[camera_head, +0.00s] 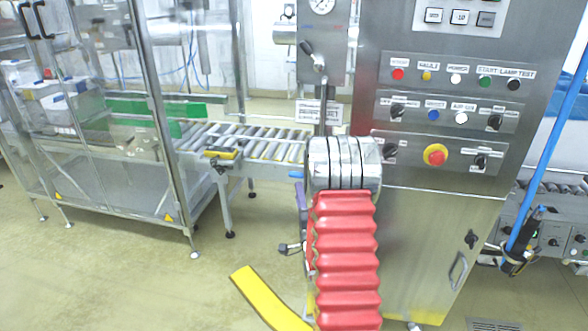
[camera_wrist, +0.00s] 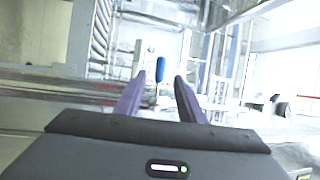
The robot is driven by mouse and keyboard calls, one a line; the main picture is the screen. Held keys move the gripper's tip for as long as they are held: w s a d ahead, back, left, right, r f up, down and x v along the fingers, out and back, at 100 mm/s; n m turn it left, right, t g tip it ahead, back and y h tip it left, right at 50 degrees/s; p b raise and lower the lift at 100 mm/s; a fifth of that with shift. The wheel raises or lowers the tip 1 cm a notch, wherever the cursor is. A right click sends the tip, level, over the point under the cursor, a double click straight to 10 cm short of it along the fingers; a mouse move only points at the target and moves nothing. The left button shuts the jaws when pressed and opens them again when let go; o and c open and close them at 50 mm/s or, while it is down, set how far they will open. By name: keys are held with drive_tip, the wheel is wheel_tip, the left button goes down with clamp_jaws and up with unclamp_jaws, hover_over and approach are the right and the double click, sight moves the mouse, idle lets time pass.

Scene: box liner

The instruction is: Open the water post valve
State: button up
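A small blue handle (camera_head: 296,175) shows at the left edge of my arm in the head view, near the roller conveyor's end; it looks like the valve's handle, but the valve body is hidden. In the wrist view a blue upright handle (camera_wrist: 160,69) appears in the gap between the fingertips. My gripper (camera_wrist: 159,76) has purple fingers held apart, with nothing clamped. I cannot tell how far beyond the tips the handle is. In the head view my red-sleeved arm hides most of the gripper; only a bit of purple shows.
A steel control cabinet (camera_head: 440,230) with buttons and a red emergency stop (camera_head: 435,155) stands right of my arm. A roller conveyor (camera_head: 250,142) and glazed machine frame (camera_head: 150,60) stand left. A black-handled valve (camera_head: 313,55) sits under a gauge (camera_head: 322,4).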

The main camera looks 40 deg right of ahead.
idle(0.4)
drive_tip(key=x, duration=1.3)
drive_tip(key=shift+w+d, duration=0.25)
drive_tip(key=shift+d, duration=0.05)
drive_tip(key=shift+r, duration=0.15)
clamp_jaws()
